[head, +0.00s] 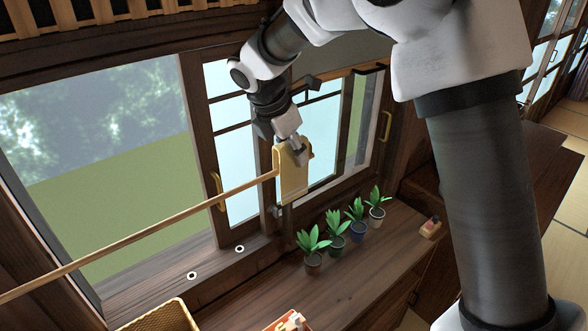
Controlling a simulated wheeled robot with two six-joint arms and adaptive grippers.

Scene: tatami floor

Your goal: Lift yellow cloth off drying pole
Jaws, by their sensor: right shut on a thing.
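The yellow cloth (291,183) hangs in front of the window frame at the far end of the drying pole (160,226). The pole slants up from the left edge and meets the cloth's left side. My right gripper (299,158) comes down from above and is shut on the cloth's upper right part. The fingers hide part of the cloth's top, so I cannot tell whether it still rests on the pole. My left gripper is not in view.
Several potted plants (335,241) stand in a row on the wooden counter (330,290) below. A wicker basket (163,319) and a reddish box (283,323) are at the bottom edge. A small item (430,228) lies right of the plants. The window (110,140) is behind the pole.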

